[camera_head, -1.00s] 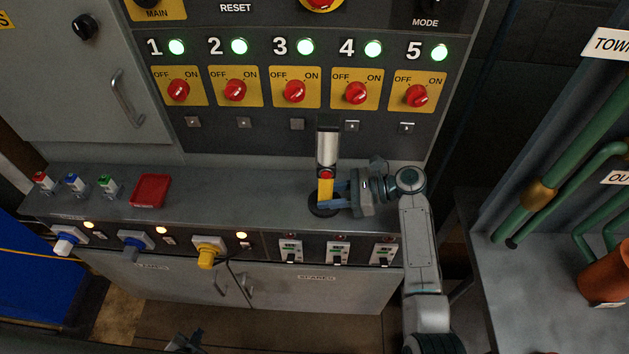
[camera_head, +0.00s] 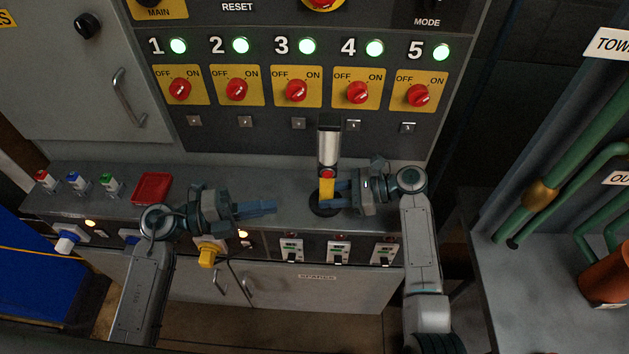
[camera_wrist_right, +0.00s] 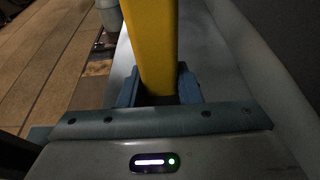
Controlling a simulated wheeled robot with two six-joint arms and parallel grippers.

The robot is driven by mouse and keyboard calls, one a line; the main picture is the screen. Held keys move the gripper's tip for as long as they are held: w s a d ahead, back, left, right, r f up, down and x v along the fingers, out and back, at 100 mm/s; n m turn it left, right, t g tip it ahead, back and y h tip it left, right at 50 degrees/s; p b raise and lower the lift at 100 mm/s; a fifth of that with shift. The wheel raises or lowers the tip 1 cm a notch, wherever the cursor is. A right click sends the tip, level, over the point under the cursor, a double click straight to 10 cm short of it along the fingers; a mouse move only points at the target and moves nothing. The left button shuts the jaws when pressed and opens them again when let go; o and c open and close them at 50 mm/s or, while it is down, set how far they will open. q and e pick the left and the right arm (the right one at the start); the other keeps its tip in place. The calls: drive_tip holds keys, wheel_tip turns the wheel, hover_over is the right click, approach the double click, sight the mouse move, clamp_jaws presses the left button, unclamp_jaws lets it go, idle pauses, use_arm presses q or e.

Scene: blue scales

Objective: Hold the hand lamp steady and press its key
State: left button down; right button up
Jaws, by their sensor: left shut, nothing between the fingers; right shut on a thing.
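The hand lamp (camera_head: 328,152) stands upright on its round black base on the console shelf. It has a silver and black head, a red key (camera_head: 327,173) below the head, and a yellow handle (camera_head: 327,187). My right gripper (camera_head: 336,190) is shut on the yellow handle from the right. The handle (camera_wrist_right: 153,45) fills the space between the blue fingers in the right wrist view. My left gripper (camera_head: 274,207) is shut and empty, to the left of the lamp and apart from it, with its fingers pointing right.
The red tray (camera_head: 152,188) and several small coloured switches lie at the shelf's left. The upright panel with red rotary knobs (camera_head: 297,90) stands behind the lamp. The yellow plug (camera_head: 207,256) and black toggles (camera_head: 338,258) line the shelf's front. Green pipes (camera_head: 570,150) stand at right.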

sight(327, 174)
use_arm(q)
drive_tip(key=shift+d+r, duration=0.1)
drive_tip(key=shift+r, duration=0.05)
drive_tip(key=w+d, duration=0.6)
drive_tip(key=d, duration=0.3)
drive_tip(key=shift+w+d, duration=0.25)
drive_tip(key=shift+d, duration=0.05)
idle(0.3)
